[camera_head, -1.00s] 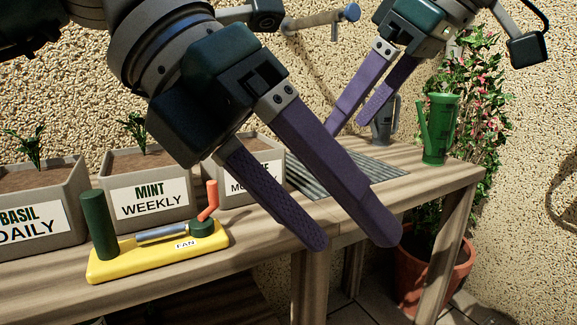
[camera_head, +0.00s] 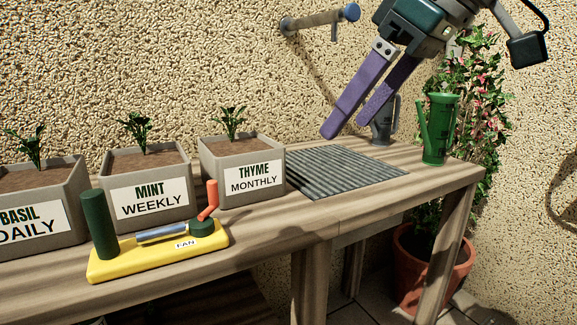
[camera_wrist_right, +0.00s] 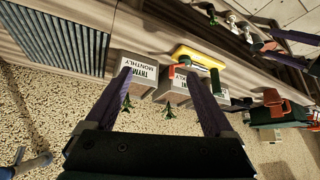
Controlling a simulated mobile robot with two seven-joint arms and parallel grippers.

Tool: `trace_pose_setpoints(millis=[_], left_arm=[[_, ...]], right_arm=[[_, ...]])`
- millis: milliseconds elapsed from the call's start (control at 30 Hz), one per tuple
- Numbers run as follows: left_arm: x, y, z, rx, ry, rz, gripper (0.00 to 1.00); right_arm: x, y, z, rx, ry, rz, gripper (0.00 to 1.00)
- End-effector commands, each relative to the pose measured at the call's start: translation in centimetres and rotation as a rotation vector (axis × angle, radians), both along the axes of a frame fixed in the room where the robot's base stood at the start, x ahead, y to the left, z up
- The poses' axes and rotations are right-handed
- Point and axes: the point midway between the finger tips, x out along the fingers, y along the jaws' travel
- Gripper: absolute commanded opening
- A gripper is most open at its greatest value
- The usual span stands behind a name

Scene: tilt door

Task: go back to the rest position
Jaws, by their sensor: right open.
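My right gripper (camera_head: 347,127) is in the upper right of the head view. Its two purple fingers are apart and point down-left above the bench, with nothing between them. In the right wrist view its fingers (camera_wrist_right: 158,78) are also spread, with planters seen beyond the gap. My left gripper does not show in the head view.
A wooden bench (camera_head: 276,225) carries planters labelled BASIL (camera_head: 40,225), MINT (camera_head: 150,196) and THYME (camera_head: 255,177). A yellow FAN unit (camera_head: 150,262), a ribbed grey panel (camera_head: 345,168) and a green watering can (camera_head: 438,130) are also there. A wall bar (camera_head: 318,19) is left of my right gripper.

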Motion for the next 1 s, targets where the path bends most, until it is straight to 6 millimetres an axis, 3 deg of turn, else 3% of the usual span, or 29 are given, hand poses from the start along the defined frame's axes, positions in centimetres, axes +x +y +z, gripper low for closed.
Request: trace_pose_setpoints(millis=[100,300,467,667,767,900,1000], left_arm=[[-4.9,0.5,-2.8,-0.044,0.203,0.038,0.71],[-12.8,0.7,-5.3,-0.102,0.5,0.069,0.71],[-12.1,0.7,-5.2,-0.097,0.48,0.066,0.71],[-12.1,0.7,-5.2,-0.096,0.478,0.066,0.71],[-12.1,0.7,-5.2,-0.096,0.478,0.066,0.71],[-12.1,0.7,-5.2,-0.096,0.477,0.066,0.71],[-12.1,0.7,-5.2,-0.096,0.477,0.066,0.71]], right_arm=[[0.0,0.0,0.0,0.0,0.0,0.0,0.88],[0.0,0.0,-0.2,0.0,0.002,-0.002,0.88],[-1.9,-0.4,-5.6,-0.008,0.044,-0.063,0.88],[-5.5,-1.3,-11.8,-0.02,0.094,-0.16,0.88],[-8.5,-2.2,-15.3,-0.029,0.124,-0.231,0.88],[-14.2,-4.0,-19.9,-0.053,0.17,-0.36,0.88],[-18.4,-5.4,-21.8,-0.076,0.195,-0.451,0.88]])
